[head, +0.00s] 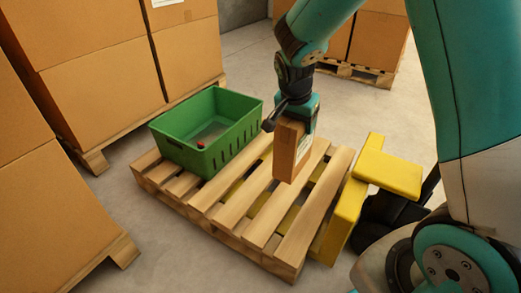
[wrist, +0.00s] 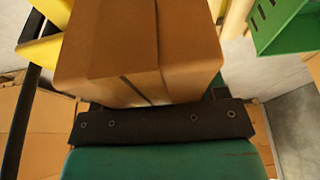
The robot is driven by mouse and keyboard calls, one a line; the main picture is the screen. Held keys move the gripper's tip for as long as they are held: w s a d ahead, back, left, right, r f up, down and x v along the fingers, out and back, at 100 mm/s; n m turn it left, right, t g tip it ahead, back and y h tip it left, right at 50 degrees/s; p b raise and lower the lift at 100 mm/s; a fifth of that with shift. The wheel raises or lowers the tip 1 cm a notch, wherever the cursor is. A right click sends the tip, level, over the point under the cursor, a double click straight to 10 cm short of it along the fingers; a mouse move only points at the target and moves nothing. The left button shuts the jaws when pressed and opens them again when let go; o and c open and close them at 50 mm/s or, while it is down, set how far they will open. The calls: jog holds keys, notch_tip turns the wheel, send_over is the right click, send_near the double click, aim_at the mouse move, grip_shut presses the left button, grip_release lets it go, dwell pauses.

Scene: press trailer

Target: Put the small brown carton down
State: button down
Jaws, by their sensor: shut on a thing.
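The small brown carton (head: 287,152) hangs upright from my gripper (head: 298,117) in the head view, over the right part of a wooden pallet (head: 232,197). My gripper is shut on its upper end. Whether the carton's lower edge touches the slats, I cannot tell. In the wrist view the carton (wrist: 140,50) fills the upper middle, with a seam along its face, just beyond the dark gripper bar (wrist: 160,124). The fingertips are hidden there.
A green crate (head: 206,130) with a small red thing inside stands on the pallet's left part. A yellow pallet truck (head: 389,172) is at the pallet's right. Large stacked cartons (head: 85,85) stand at left and back. Slats in front of the carton are bare.

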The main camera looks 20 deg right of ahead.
aim_at(289, 152)
notch_tip(289, 152, down, 19)
jog(key=b, duration=1)
jog(key=shift+b, duration=0.35)
jog(key=shift+f, duration=0.2)
jog(key=shift+c, duration=0.8)
grip_release()
jog(key=shift+f, duration=0.1)
jog(key=p+v, duration=0.7)
jog(key=v, duration=0.5)
jog(key=s+a+r+n+y, duration=0.2)
jog(key=s+a+r+n, duration=0.3)
jog(key=s+n, duration=0.1)
jog(key=s+a+r+n+g+y, duration=0.1)
jog(key=s+a+r+n+y, duration=0.1)
jog(key=s+a+r+n, duration=0.3)
jog(key=s+a+r+n+g+y, duration=0.1)
jog(key=s+a+r+n+y, duration=0.2)
jog(key=s, duration=0.9)
notch_tip(289, 152, up, 4)
jog(key=a+n, duration=0.2)
jog(key=n, duration=0.2)
jog(key=shift+s+n, duration=0.15)
jog(key=shift+n, duration=0.15)
